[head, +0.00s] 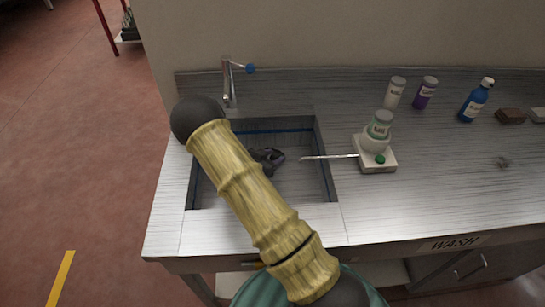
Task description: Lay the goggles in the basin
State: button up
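The basin (318,165) is a rectangular steel sink set into the left part of the metal counter. My arm crosses over it diagonally and hides much of its left and middle. A small dark shape (270,156) with a curved, loop-like outline shows in the basin just right of my arm. It may be the goggles or part of my gripper; I cannot tell which. No other thing in view looks like goggles. My gripper's fingers cannot be made out, nor whether they hold anything.
A faucet (228,85) with a blue knob stands behind the basin. Right of it, a white stand (378,166) carries a round bottle, and a thin pale rod (330,157) sticks out over the basin. A white bottle (395,92), purple bottle (424,93) and blue bottle (475,102) stand behind.

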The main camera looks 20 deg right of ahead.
jog(key=shift+o, duration=0.4)
jog(key=shift+r, duration=0.1)
jog(key=shift+r, duration=0.15)
jog(key=v, duration=1.1)
jog(key=shift+a, duration=0.1)
jog(key=shift+s+a+r, duration=0.25)
jog(key=shift+s, duration=0.1)
jog(key=shift+w, duration=0.15)
